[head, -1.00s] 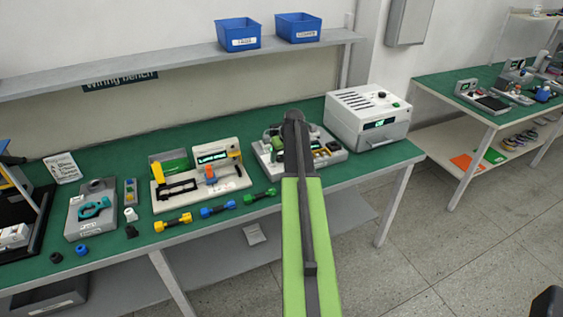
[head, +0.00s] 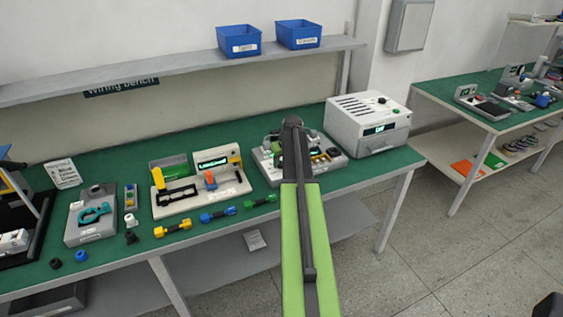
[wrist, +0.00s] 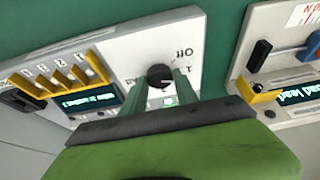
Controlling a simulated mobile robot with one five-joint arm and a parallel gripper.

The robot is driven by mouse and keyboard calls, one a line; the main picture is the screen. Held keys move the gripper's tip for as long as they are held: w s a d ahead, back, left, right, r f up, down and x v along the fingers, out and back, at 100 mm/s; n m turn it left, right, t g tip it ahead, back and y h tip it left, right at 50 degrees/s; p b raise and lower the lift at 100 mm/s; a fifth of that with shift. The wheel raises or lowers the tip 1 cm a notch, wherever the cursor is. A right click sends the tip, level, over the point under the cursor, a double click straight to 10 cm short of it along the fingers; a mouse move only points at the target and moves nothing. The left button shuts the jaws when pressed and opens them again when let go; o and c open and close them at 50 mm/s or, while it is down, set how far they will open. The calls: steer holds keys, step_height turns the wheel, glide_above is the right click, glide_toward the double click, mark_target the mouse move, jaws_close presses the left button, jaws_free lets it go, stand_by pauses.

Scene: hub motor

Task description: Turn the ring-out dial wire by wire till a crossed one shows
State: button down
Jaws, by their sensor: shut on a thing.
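The ring-out dial (wrist: 159,75) is a round black knob on a white panel in the wrist view. "Off" and a "1" are printed beside it. My gripper (wrist: 163,82) has one teal finger on each side of the knob and is shut on it. A small green light (wrist: 170,101) glows between the fingers. The tester's dark screen (wrist: 95,103) shows green text too small to read. In the head view the tester (head: 268,168) stands on the green bench, partly covered by my arm, which also hides the dial and fingertips.
Yellow clips (wrist: 62,78) line the tester's panel. A neighbouring lead station (head: 200,188) with its own lit screen stands to its left. A white box with a knob (head: 368,122) stands close on its right. Yellow, blue and green leads (head: 217,214) lie along the bench front.

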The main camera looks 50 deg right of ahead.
steer(key=m+h, duration=0.1)
steer(key=m, duration=0.2)
steer(key=shift+a+m+g, duration=0.15)
steer(key=shift+m+g, duration=0.15)
steer(key=shift+g, duration=0.1)
steer(key=shift+w+m+g+h, duration=0.15)
steer(key=shift+m+g+h, duration=0.3)
steer(key=shift+m, duration=1.05)
steer(key=c, duration=0.9)
jaws_free()
steer(key=shift+c, duration=0.2)
steer(key=shift+r, duration=0.1)
steer(key=p+v, duration=1.6)
steer(key=v, duration=0.1)
steer(key=shift+a, duration=0.3)
